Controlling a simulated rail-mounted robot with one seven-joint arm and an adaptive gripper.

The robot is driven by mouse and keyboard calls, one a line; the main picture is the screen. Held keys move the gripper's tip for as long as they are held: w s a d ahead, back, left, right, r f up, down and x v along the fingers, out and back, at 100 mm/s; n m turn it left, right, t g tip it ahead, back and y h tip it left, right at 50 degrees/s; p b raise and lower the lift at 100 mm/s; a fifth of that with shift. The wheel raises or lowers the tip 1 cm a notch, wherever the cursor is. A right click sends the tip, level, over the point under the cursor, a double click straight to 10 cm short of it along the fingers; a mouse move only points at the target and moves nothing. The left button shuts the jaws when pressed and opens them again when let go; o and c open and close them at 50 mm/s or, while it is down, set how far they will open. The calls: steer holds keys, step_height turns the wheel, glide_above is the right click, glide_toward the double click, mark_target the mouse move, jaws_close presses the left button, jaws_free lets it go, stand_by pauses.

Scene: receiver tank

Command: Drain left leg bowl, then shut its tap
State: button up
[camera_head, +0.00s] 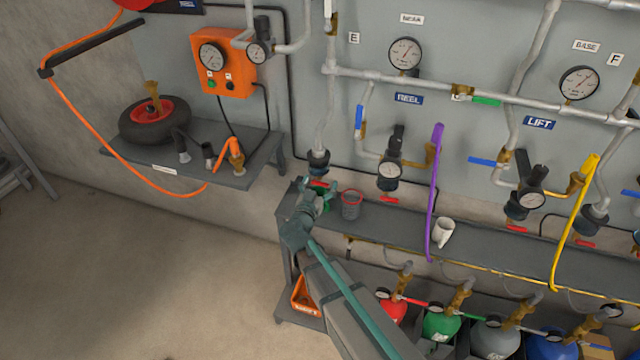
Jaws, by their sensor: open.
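The left leg bowl (318,163) is a dark cup at the foot of the leftmost grey pipe on the wall panel. A small red tap handle (318,184) shows just under it, partly hidden by my gripper. My gripper (322,195) is open, just below the bowl and over the left end of the bench. Whether its fingers touch the tap I cannot tell. A small green item, perhaps a cup, shows beside the fingers and is mostly hidden. A grey bucket with a red rim (351,206) stands just right of my gripper.
The bench (390,223) also carries a white mug (442,232). A purple hose (435,190) and a yellow hose (573,225) hang in front of it. Coloured cylinders stand below. A shelf (240,180) with a wheel (155,120) is at left. The floor at lower left is clear.

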steer(key=c, duration=1.2)
steer(key=shift+o, duration=0.2)
steer(key=shift+f+m, duration=0.1)
steer(key=shift+m, duration=0.6)
steer(key=o, duration=1.2)
steer(key=shift+c, duration=0.2)
steer(key=v, duration=1.2)
